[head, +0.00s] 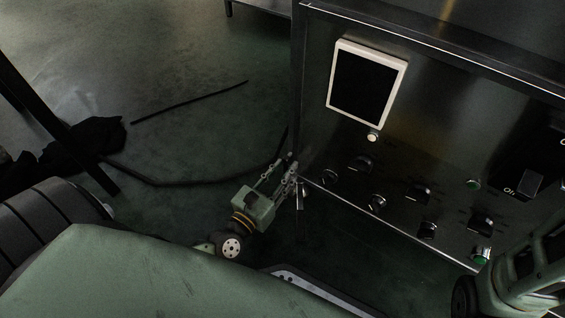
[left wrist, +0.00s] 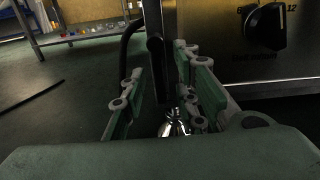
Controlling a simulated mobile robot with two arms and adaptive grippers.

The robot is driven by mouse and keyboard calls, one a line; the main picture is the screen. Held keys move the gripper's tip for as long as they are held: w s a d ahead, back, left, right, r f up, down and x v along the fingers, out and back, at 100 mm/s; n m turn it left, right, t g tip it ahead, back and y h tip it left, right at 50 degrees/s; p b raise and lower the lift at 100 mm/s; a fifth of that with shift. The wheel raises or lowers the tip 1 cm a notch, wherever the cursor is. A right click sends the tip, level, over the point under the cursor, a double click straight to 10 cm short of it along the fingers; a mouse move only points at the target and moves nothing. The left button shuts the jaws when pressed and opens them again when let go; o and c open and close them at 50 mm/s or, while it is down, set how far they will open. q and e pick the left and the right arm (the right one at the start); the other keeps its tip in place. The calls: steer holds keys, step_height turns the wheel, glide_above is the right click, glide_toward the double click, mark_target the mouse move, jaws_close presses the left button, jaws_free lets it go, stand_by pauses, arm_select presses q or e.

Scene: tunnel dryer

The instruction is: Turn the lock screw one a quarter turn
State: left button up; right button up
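My left gripper (head: 284,166) is at the lower left corner of the dark control cabinet (head: 310,90). In the left wrist view its two fingers (left wrist: 164,95) stand apart. Between or behind them show an upright dark bar (left wrist: 157,68) and a small shiny metal piece (left wrist: 175,123). I cannot tell whether the fingers touch either one. No part is clearly recognisable as lock screw one. Part of my right arm shows at the lower right of the head view; its gripper cannot be made out.
The cabinet front carries a white-framed screen (head: 367,85), several dark rotary knobs and a green button (head: 473,184). One black knob (left wrist: 264,27) shows large in the left wrist view. A dark hose (head: 170,183) lies on the floor. A table (left wrist: 83,36) stands behind.

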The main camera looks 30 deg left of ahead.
arm_select(q)
step_height(320, 180, up, 9)
steer(key=shift+r, duration=0.1)
stand_by(0.3)
steer(key=shift+s, duration=0.1)
stand_by(0.4)
